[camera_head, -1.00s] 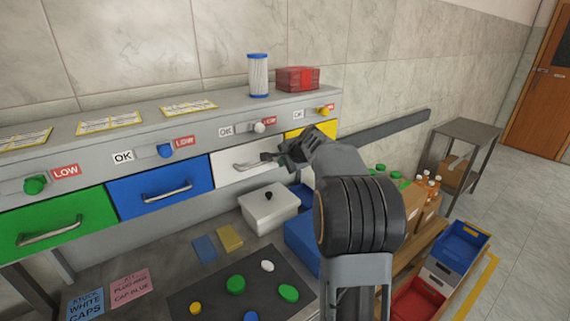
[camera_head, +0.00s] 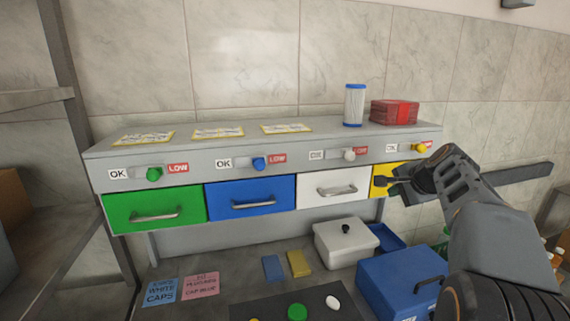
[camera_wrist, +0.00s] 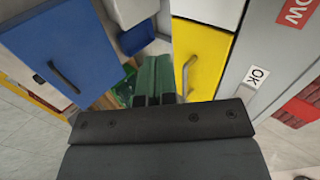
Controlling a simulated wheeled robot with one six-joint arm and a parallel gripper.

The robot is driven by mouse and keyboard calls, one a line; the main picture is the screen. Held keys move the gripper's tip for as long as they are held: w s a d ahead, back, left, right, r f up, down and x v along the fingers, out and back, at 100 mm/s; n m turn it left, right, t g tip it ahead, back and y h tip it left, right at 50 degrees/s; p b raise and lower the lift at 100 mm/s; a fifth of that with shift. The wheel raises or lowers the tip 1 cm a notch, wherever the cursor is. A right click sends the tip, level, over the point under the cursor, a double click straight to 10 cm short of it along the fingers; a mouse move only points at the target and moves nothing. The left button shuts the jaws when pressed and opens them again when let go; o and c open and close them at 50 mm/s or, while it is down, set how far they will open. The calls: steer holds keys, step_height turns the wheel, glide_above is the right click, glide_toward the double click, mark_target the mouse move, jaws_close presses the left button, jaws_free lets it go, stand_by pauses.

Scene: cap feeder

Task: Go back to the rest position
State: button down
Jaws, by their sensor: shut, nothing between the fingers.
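My gripper (camera_head: 385,184) is shut and empty in the head view, in front of the yellow drawer (camera_head: 381,172) at the right end of the cap feeder (camera_head: 230,153). It hides part of that drawer. Whether it touches the drawer front I cannot tell. In the wrist view the yellow drawer (camera_wrist: 200,60) and its handle (camera_wrist: 187,78) lie just beyond the gripper body. My arm (camera_head: 490,225) reaches in from the lower right of the head view.
The green (camera_head: 150,205), blue (camera_head: 250,197) and white (camera_head: 338,189) drawers look closed. A blue box with a handle (camera_head: 395,285) stands below my arm, beside a white lidded box (camera_head: 340,247). A shelf rack (camera_head: 40,200) stands at the left.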

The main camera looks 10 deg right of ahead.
steer(key=s+f+n+g, duration=0.2)
steer(key=s+f+n, duration=0.1)
steer(key=f, duration=0.3)
steer(key=s+a+f+n+g, duration=0.1)
steer(key=s+a+f+n, duration=0.2)
steer(key=s+a, duration=0.3)
steer(key=s+a+f+n+g, duration=0.1)
steer(key=s+a+f+n, duration=0.2)
steer(key=s+a+n, duration=0.2)
steer(key=s+a+f+n+g+h, duration=0.1)
steer(key=s+a+f+n, duration=0.3)
steer(key=s+a, duration=0.3)
steer(key=shift+a+n, duration=0.5)
steer(key=shift+a, duration=0.45)
steer(key=shift+f, duration=0.15)
